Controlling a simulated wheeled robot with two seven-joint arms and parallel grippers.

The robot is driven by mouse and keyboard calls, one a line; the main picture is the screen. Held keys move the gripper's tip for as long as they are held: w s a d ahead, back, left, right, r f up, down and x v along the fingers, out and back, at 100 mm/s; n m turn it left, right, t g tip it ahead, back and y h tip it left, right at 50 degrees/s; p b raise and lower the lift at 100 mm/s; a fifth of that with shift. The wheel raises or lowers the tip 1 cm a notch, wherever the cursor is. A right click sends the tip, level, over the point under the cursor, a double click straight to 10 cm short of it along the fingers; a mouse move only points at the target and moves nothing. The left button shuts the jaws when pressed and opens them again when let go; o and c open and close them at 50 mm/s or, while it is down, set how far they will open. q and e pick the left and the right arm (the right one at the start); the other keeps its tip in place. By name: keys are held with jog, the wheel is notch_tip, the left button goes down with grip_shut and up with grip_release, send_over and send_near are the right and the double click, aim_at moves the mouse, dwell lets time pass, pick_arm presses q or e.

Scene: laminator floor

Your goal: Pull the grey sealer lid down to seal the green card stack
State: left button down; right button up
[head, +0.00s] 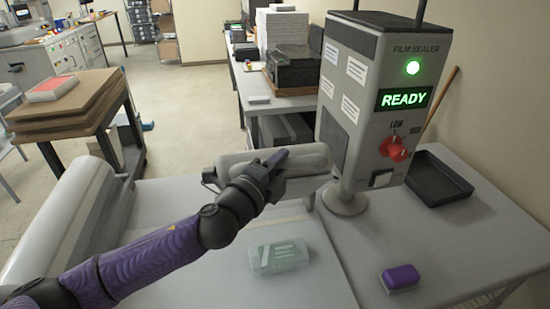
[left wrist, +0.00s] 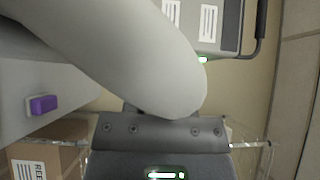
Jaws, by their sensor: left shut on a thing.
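The grey sealer lid (head: 312,160) is a long rounded bar left of the film sealer (head: 365,125), raised above the table behind the card stack. My left gripper (head: 276,160) is shut at the lid's front, seemingly on its edge or handle; the exact contact is hidden. In the left wrist view a large pale grey rounded shape, likely the lid (left wrist: 150,65), covers the fingertips. The pale green card stack (head: 278,256) lies flat on the table in front of the lid, apart from it. My right gripper is in neither view.
The sealer shows a green READY sign and a red knob (head: 397,148). A purple block (head: 401,278) lies at the front right; a black tray (head: 437,177) sits behind it. A large grey roll (head: 70,215) is at left. The table around the card stack is clear.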

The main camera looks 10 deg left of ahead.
pick_arm(q)
jog(key=s+d+f+m+t+h+b, duration=0.2)
jog(key=s+f+b, duration=0.7)
jog(key=b, duration=0.6)
notch_tip(320, 180, down, 2)
jog(key=d+m, duration=0.1)
jog(key=m, duration=0.1)
jog(key=shift+m+t+h, duration=0.3)
jog(key=shift+s, duration=0.1)
